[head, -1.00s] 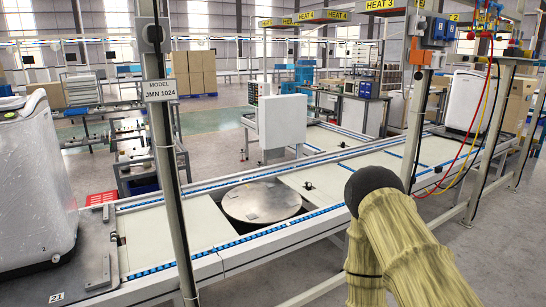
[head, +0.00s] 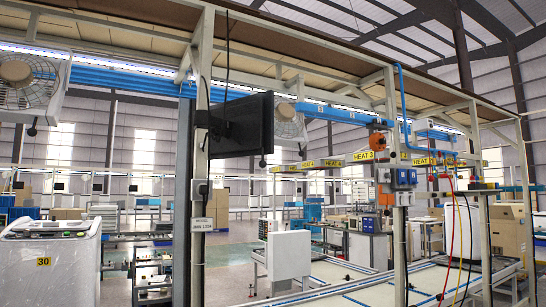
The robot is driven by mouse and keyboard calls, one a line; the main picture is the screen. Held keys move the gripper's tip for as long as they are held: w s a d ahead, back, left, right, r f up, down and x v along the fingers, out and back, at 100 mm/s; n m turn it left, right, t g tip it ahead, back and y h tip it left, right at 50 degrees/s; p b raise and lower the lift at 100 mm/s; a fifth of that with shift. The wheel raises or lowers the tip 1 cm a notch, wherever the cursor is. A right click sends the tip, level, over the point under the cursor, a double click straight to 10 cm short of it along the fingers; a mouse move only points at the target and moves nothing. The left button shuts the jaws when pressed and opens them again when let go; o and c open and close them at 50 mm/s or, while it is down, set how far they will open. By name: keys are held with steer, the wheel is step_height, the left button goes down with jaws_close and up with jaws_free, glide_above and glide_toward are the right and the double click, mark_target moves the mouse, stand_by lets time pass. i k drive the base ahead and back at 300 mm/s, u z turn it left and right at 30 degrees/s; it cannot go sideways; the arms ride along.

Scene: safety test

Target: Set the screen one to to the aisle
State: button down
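A black flat screen (head: 243,126) hangs on a bracket at the upper middle of the head view. It is fixed to a pale upright post (head: 201,165) of the line frame and is seen at an angle, with its dark face or back showing; I cannot tell which. A dark cable runs from above down past it. I see no number on the screen. My gripper is not in view.
A white washing machine (head: 48,265) stands at the lower left. A fan (head: 27,82) hangs at the upper left. Blue and orange boxes with red and yellow hoses are on a post (head: 400,230) at right. A white panel (head: 288,257) stands beside the conveyor (head: 370,290).

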mark_target(248, 131)
steer(key=z, duration=0.65)
steer(key=i, duration=1.15)
steer(key=u, duration=0.4)
steer(key=i, duration=0.65)
steer(key=u, duration=0.55)
